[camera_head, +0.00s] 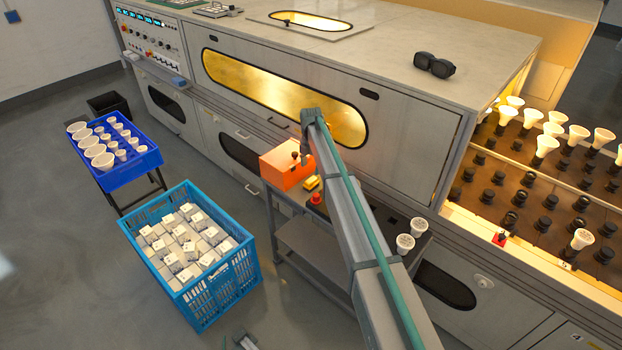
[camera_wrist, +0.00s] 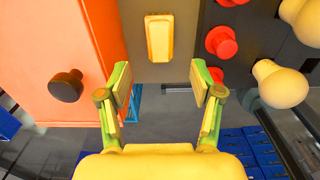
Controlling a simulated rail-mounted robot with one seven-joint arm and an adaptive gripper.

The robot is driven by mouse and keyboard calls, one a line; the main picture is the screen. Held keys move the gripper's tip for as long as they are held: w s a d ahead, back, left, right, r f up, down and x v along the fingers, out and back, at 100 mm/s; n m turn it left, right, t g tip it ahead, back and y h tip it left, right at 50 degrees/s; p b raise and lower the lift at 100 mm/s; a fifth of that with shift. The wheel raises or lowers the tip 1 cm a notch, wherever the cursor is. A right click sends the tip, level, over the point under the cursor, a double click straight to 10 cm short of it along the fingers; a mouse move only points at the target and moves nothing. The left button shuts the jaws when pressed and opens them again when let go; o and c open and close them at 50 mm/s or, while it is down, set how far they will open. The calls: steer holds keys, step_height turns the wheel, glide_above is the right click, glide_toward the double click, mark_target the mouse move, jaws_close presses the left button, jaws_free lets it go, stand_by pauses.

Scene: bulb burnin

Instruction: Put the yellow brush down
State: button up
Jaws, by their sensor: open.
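The yellow brush (camera_wrist: 158,38) shows as a small yellow block on a grey surface in the wrist view, just beyond my fingertips. In the head view, the brush (camera_head: 312,183) lies on the small grey cart beside the orange box. My gripper (camera_wrist: 160,85) is open, with its two green-edged fingers apart and nothing between them. The fingers do not touch the brush in the wrist view. In the head view my arm reaches over the cart and partly hides it; the fingers are hard to make out there.
The orange box (camera_head: 286,166) with a dark knob (camera_wrist: 66,86) stands left of the brush. Red knobbed pieces (camera_wrist: 221,42) and pale bulbs (camera_wrist: 283,84) are to its right. A blue crate (camera_head: 202,312) of white boxes and a blue tray (camera_head: 130,175) of bulbs stand left.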

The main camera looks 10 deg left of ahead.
mark_target(311, 180)
steer(key=shift+r+b, duration=0.35)
steer(key=shift+r, duration=1.6)
